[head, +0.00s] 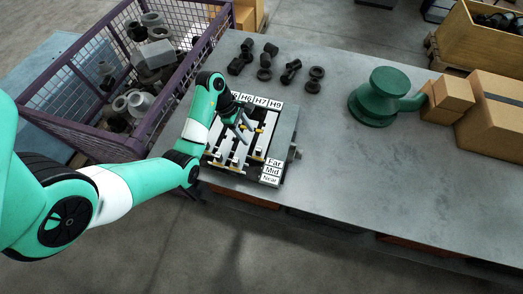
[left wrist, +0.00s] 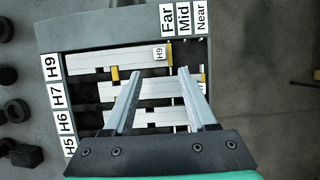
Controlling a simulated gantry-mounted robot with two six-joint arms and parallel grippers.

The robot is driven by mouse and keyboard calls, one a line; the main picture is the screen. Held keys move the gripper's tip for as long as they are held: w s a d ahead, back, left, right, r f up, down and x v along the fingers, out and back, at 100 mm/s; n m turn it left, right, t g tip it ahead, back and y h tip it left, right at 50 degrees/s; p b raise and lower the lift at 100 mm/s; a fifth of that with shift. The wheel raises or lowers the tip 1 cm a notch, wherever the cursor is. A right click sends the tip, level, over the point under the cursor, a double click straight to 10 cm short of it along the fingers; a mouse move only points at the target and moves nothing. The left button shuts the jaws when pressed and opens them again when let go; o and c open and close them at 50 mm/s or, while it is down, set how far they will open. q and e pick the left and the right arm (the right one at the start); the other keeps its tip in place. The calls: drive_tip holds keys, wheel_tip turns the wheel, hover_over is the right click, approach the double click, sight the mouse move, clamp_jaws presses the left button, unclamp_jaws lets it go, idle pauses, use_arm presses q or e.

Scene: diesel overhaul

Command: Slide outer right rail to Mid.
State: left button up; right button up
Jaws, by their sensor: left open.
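The slide fixture (head: 287,122) sits on the grey table, with labels H5, H6, H7 and H9 at its back edge and Far, Mid and Near at its front right. The outer right rail is the pale H9 rail (left wrist: 115,57), at the top of the left wrist view. Its end, with a small H9 tag (left wrist: 159,52), lines up with the Far label (left wrist: 168,19). My left gripper (left wrist: 158,73) is open over the fixture, its fingertips beside the H9 rail's end and nearer the H7 rail (left wrist: 118,91). It also shows in the head view (head: 243,130). My right gripper is out of view.
Dark bolts and rings (head: 291,70) lie behind the fixture. A green flanged part (head: 380,97) and cardboard boxes (head: 490,110) stand to the right. A purple wire crate (head: 153,125) of metal parts is at left. The table between fixture and green part is clear.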

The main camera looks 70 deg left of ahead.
sight(258, 148)
use_arm(q)
drive_tip(key=b+x, duration=0.3)
drive_tip(key=x, duration=0.8)
drive_tip(key=shift+w+d+f+b, duration=0.1)
drive_tip(key=shift+f+b, duration=0.05)
drive_tip(key=shift+b, duration=0.25)
clamp_jaws()
idle(0.7)
